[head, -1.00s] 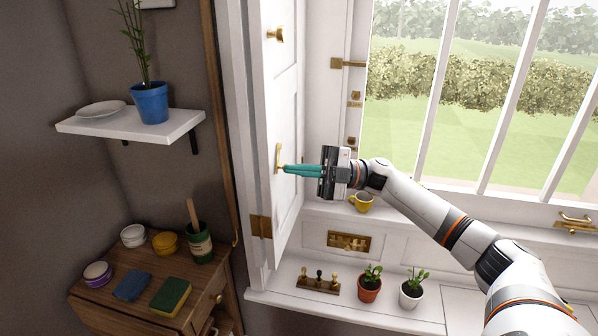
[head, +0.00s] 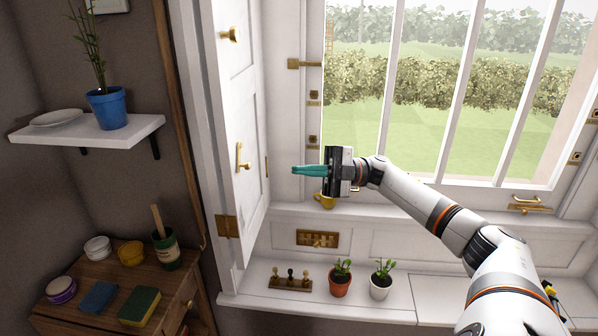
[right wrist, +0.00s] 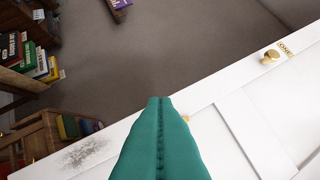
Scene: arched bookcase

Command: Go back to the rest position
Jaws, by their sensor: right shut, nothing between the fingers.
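My right gripper (head: 294,170) has teal fingers that are closed together and empty. In the head view it points left in front of the window sill, apart from the brass handle (head: 243,157) on the white panelled shutter door (head: 246,108). The right wrist view shows the shut teal fingers (right wrist: 161,100) over the white door (right wrist: 240,118). A brass knob (right wrist: 271,56) shows on the door there. My left gripper is in neither view.
A white shelf (head: 90,138) and a wooden cabinet (head: 182,292) stand at left.

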